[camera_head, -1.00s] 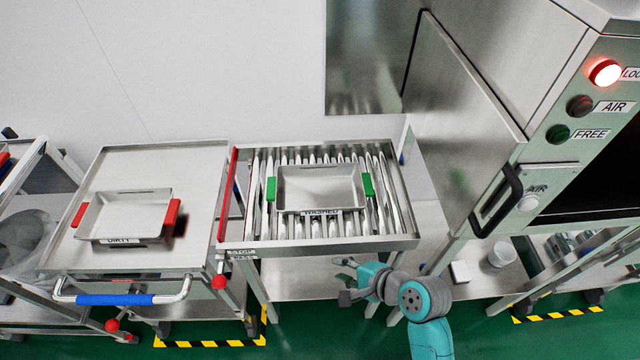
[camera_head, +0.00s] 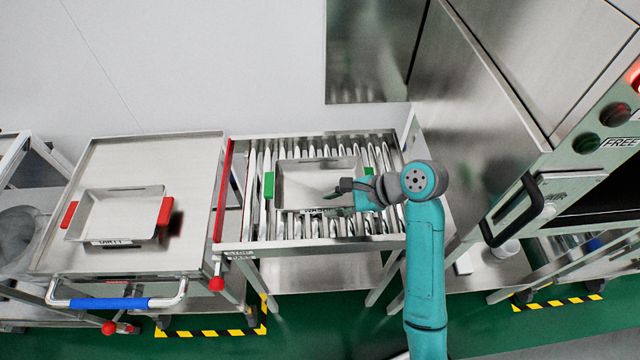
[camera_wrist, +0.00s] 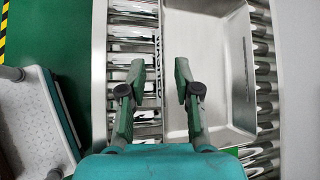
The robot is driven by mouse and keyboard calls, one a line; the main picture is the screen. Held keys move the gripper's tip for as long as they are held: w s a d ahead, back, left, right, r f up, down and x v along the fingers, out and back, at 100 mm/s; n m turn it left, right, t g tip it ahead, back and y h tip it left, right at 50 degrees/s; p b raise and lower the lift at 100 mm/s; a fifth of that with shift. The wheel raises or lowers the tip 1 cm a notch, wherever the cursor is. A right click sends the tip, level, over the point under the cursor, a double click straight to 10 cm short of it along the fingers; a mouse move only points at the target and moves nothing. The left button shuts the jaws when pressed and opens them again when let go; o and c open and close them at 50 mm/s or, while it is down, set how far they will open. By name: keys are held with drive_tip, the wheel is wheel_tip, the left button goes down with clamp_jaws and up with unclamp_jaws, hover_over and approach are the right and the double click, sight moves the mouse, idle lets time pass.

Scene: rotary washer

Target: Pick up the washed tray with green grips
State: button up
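The washed tray (camera_head: 300,180) is a steel tray lying on a roller rack (camera_head: 240,246). My gripper (camera_head: 335,190) is over the tray's right part in the head view. In the wrist view my gripper (camera_wrist: 156,75) is open and empty, with one finger over the rollers and the other over the edge of the tray (camera_wrist: 200,70). A bit of green at the tray's end (camera_wrist: 232,151) shows beside my wrist.
A dirty tray with red grips (camera_head: 120,215) lies on a steel cart (camera_head: 160,150) to the left. A red bar (camera_head: 224,190) runs along the rack's left side. The washer (camera_head: 570,190) with a black handle stands at the right.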

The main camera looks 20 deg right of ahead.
sight(314, 209)
drive_tip(key=shift+x, duration=3.45)
clamp_jaws()
